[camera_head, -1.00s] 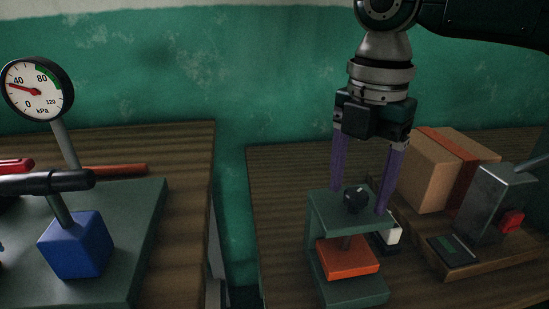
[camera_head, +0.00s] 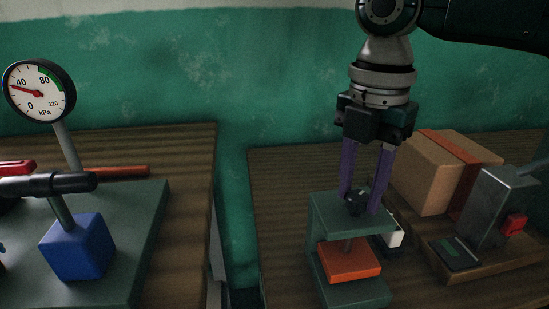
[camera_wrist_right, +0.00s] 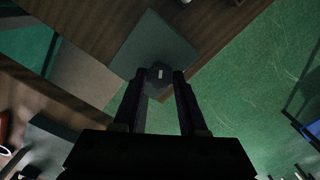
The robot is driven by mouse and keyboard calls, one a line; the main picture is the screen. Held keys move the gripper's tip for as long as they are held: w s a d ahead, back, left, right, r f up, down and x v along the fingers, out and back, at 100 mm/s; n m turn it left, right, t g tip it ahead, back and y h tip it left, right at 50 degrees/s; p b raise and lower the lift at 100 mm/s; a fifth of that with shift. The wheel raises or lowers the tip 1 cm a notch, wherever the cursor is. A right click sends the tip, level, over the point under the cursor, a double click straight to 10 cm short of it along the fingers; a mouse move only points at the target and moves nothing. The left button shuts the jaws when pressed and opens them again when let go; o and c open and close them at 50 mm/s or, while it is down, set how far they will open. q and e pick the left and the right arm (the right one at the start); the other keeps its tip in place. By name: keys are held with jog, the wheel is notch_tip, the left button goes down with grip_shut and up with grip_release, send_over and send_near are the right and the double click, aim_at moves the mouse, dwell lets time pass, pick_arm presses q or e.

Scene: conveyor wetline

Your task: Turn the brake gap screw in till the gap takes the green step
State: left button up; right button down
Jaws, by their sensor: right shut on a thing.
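The brake gap screw has a dark knob (camera_head: 357,200) on top of a green-grey frame (camera_head: 322,222). Its stem runs down to an orange block (camera_head: 350,262) inside the frame. My right gripper (camera_head: 360,205) points straight down with its purple fingers shut on the knob. The right wrist view also shows the knob (camera_wrist_right: 158,73) between the fingertips, with a pale mark on its top. A black and white piece (camera_head: 393,237) stands just right of the frame, partly hidden; I cannot tell whether it carries the green step. My left gripper is not clearly in view.
A cardboard box (camera_head: 428,178) with an orange-brown band stands behind right. A grey metal device (camera_head: 486,205) with a red button is on a wooden board at right. The left table holds a gauge (camera_head: 38,91) and a blue block (camera_head: 78,247). A gap separates the tables.

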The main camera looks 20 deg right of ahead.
jog(key=shift+r+m+p, duration=0.2)
jog(key=shift+m+p, duration=0.3)
jog(key=shift+p, duration=0.35)
jog(key=m+p, duration=0.5)
jog(key=p, duration=0.2)
jog(key=shift+a+m, duration=0.1)
jog(key=shift+m, duration=0.3)
jog(key=m+p, duration=0.1)
jog(key=m, duration=0.1)
jog(key=shift+m+p, duration=0.3)
jog(key=shift+p, duration=0.1)
jog(key=m+p, duration=0.2)
jog(key=m, duration=0.1)
jog(key=shift+m, duration=0.3)
jog(key=m+p, duration=0.1)
jog(key=m, duration=0.2)
jog(key=shift+f+m, duration=0.1)
jog(key=shift+m, duration=0.2)
jog(key=m+p, duration=0.1)
jog(key=m, duration=0.2)
jog(key=shift+m, duration=0.4)
jog(key=m+p, duration=0.1)
jog(key=m, duration=0.3)
jog(key=shift+f+m+p, duration=0.1)
jog(key=shift+m+p, duration=0.35)
jog(key=shift+m, duration=1.65)
